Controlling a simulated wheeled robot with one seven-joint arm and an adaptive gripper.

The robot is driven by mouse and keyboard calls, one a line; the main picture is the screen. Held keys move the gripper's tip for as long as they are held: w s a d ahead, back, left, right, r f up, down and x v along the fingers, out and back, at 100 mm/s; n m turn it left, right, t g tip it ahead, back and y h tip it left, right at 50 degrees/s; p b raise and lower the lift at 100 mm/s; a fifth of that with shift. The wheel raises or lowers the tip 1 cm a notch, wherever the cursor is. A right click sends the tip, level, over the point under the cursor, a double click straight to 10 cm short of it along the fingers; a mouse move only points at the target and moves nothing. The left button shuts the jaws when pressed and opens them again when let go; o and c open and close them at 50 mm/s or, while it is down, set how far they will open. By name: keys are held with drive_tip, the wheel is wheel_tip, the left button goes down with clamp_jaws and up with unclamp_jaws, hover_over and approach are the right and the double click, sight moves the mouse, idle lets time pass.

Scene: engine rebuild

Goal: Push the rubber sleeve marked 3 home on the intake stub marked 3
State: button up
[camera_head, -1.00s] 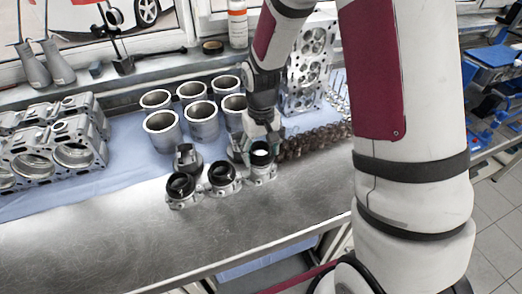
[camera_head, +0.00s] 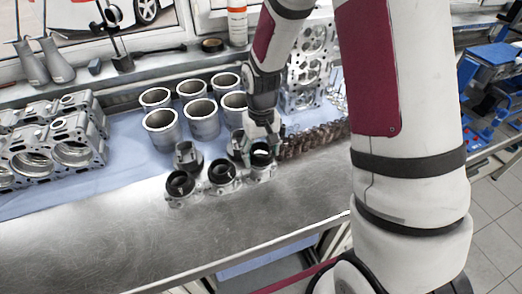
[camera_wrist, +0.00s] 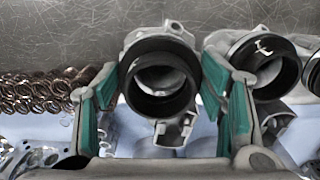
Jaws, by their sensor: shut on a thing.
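Three metal intake stubs with black rubber sleeves stand in a row on the bench. My gripper (camera_head: 263,143) is at the right-hand one in the head view, pointing down. In the wrist view its teal pads lie on both sides of a black sleeve (camera_wrist: 160,106), shut on it. That sleeve sits at the mouth of the right-hand stub (camera_head: 262,174); how far down it is I cannot tell. I see no number on it. The middle sleeve (camera_wrist: 293,72) bears a white mark that I cannot read. The left sleeve (camera_head: 180,184) is clear of my gripper.
Another metal part with a dark base (camera_head: 187,158) stands close behind the row. Several metal cylinder liners (camera_head: 161,131) stand on the blue cloth. Coil springs (camera_head: 315,140) lie right of my gripper. The bench front (camera_head: 110,240) is bare.

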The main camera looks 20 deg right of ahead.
drive_tip(key=shift+f, duration=0.45)
idle(0.5)
drive_tip(key=o, duration=0.5)
drive_tip(key=shift+c, duration=0.2)
drive_tip(key=c, duration=0.4)
drive_tip(key=shift+c, duration=0.2)
drive_tip(key=shift+f, duration=0.7)
drive_tip(key=o, duration=1.2)
